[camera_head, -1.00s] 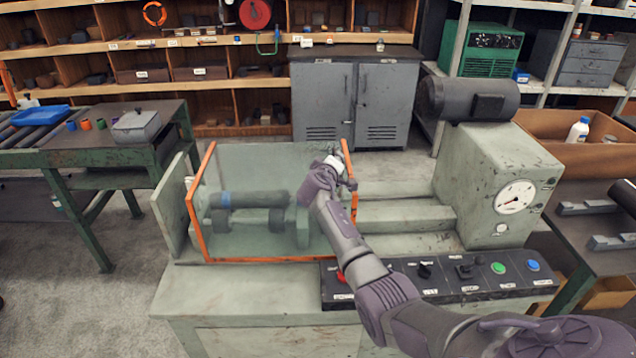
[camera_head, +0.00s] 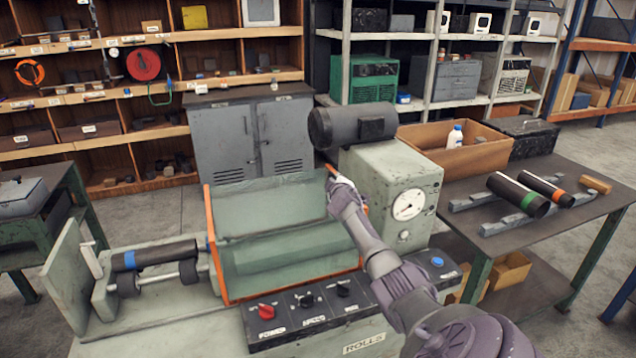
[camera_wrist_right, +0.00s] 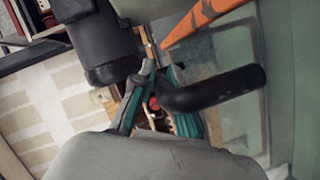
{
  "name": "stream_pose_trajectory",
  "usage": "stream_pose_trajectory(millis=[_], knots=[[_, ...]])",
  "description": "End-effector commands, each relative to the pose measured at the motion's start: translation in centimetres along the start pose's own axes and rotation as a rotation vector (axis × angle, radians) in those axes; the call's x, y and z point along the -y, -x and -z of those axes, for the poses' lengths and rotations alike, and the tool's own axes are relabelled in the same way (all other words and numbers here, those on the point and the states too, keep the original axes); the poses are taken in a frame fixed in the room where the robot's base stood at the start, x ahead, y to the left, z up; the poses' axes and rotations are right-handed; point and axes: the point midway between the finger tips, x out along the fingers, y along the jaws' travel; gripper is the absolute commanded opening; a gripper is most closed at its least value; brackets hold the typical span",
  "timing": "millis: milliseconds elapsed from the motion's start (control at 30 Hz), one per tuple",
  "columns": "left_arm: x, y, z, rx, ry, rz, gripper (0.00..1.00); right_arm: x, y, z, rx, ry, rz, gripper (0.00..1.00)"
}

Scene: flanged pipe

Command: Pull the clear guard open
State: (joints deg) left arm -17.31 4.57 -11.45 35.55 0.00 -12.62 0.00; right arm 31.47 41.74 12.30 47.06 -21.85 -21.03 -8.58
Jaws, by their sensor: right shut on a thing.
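The clear guard (camera_head: 283,210), a see-through cover with orange edges, sits over the right part of the machine bed, close to the motor end. The black pipe (camera_head: 160,256) with a blue band lies uncovered on rollers left of the guard. My right gripper (camera_head: 338,183) is at the guard's upper right edge, its fingers small and partly hidden in the head view. In the right wrist view, my right gripper (camera_wrist_right: 165,92) is shut on a black bar handle (camera_wrist_right: 218,88), beside the guard's orange edge (camera_wrist_right: 205,18). My left gripper is not in view.
The machine's headstock (camera_head: 393,190), with a dial and motor, stands just right of the guard. A control panel (camera_head: 310,312) with a red knob runs along the front. The table (camera_head: 545,225) at right holds two dark pipes. Left of the guard, the roller area is open.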

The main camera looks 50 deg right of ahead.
Motion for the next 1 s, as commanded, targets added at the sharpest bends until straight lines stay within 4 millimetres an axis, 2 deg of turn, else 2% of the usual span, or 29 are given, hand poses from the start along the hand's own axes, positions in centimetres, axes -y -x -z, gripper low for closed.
stream_pose_trajectory(millis=[200, 600, 633, 767, 1000], knots=[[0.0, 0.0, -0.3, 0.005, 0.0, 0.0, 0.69, -1.1, -0.6, -1.5, -0.001, 0.003, 0.0, 0.0], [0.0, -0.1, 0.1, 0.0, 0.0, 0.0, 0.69, -1.1, -0.7, -1.6, -0.003, 0.001, 0.001, 0.0], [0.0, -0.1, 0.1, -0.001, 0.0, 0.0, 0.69, -1.1, -0.7, -1.6, -0.003, 0.001, 0.001, 0.16], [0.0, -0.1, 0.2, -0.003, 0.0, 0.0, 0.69, -1.1, -0.7, -1.6, -0.003, 0.001, 0.001, 0.37], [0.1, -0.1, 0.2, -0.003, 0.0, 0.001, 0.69, -1.1, -0.7, -1.6, -0.002, 0.001, 0.001, 0.39]])
